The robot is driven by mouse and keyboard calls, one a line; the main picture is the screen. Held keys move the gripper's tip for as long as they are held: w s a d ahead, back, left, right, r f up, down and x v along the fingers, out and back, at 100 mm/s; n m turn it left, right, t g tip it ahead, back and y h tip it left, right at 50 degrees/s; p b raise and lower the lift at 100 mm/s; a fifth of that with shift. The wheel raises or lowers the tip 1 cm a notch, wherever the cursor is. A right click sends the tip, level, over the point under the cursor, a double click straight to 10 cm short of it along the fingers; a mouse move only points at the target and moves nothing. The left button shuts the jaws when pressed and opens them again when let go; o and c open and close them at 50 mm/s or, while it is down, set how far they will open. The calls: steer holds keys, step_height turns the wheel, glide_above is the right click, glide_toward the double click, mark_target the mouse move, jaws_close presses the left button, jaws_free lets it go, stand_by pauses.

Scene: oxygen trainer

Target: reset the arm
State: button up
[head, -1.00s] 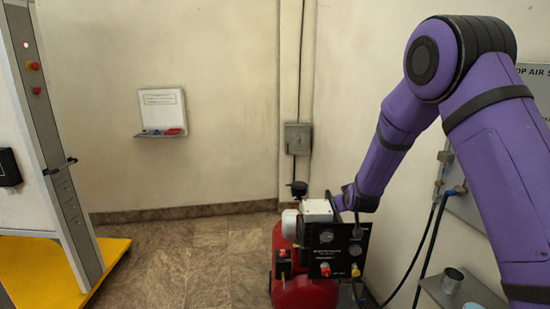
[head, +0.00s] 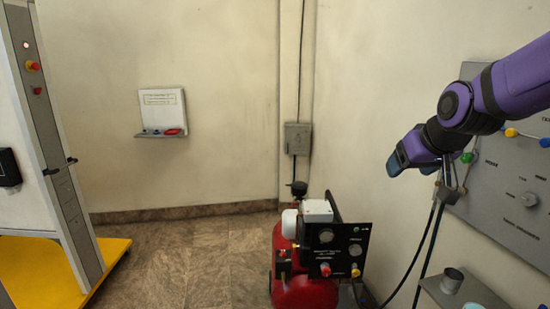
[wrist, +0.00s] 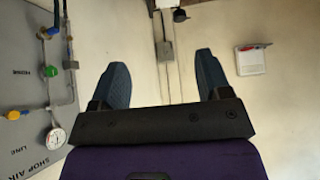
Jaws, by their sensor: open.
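My purple arm (head: 515,85) reaches in from the right edge of the head view, in front of the wall panel. My gripper (head: 398,160) points left, away from the panel, well above the compressor. In the wrist view my gripper (wrist: 160,85) shows two blue fingers spread wide apart. Nothing is between them.
A grey panel (head: 500,205) with knobs and fittings is on the right wall, close to my arm. A red compressor (head: 303,292) stands below. A shelf (head: 455,296) holds a metal cup (head: 452,280). A small wall shelf (head: 162,134) hangs on the far wall. The middle floor is clear.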

steer(key=s+d+r+g, duration=0.1)
steer(key=s, duration=1)
steer(key=s+d+m+g+h, duration=0.1)
steer(key=s, duration=1)
steer(key=shift+s+d+r+g, duration=0.25)
steer(key=shift+s+r+g, duration=0.05)
steer(key=shift+r, duration=0.05)
steer(key=shift+w, duration=0.1)
